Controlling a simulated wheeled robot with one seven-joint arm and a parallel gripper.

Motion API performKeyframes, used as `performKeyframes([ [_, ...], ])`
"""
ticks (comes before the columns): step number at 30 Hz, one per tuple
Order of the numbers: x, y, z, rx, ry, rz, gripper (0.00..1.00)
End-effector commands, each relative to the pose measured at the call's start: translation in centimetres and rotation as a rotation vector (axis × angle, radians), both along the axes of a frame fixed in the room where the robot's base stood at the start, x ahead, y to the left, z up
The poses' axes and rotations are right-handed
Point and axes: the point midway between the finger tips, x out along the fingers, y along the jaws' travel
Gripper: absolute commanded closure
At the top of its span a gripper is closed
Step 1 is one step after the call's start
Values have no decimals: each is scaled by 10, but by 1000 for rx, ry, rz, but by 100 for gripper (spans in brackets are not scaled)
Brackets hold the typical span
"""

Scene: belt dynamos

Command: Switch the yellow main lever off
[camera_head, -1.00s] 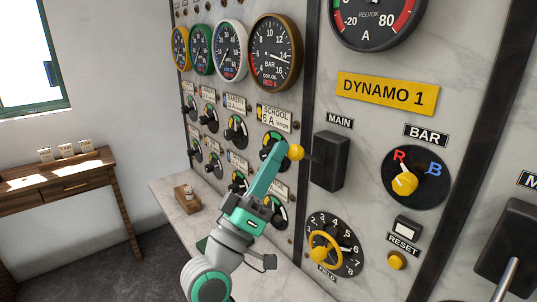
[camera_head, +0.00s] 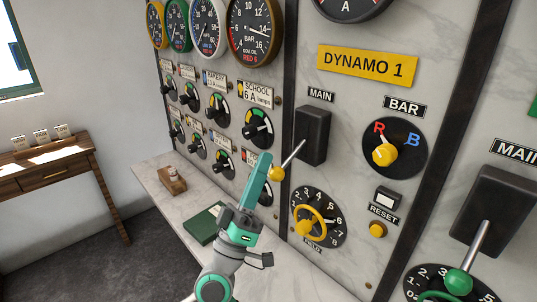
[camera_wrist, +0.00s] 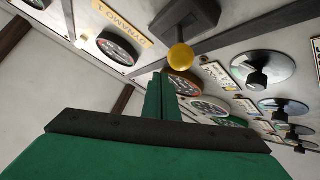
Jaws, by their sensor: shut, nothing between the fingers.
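The yellow main lever's ball knob (camera_head: 277,174) is on a thin metal shaft that slants down and to the left from the black MAIN box (camera_head: 313,136) of DYNAMO 1. My gripper (camera_head: 264,160) is shut and empty, its teal fingers pointing up just left of the knob. The fingertips overlap the knob's left side in the head view; I cannot tell whether they touch. In the wrist view the yellow knob (camera_wrist: 181,57) is just beyond the tips of the shut fingers (camera_wrist: 160,85), with the MAIN box (camera_wrist: 187,18) behind it.
A yellow field wheel (camera_head: 310,224) sits below the box. The BAR selector (camera_head: 385,154) and yellow reset button (camera_head: 377,229) are to its right. Feeder switches (camera_head: 258,128) line the left panel. A neighbouring green-knobbed lever (camera_head: 458,281) hangs at right. A marble ledge (camera_head: 160,175) runs below.

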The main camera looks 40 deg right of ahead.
Motion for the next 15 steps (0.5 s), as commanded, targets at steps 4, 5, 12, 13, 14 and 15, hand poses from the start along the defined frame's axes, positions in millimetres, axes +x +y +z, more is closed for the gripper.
performKeyframes([
  [4,1,3,3,-5,-2,6,100],
  [5,2,3,3,-6,-2,6,100],
  [12,10,20,7,-6,-2,10,100],
  [13,12,24,8,-6,-2,10,100],
  [14,15,29,9,-7,-3,11,100],
  [15,18,35,11,-6,-4,10,100],
])
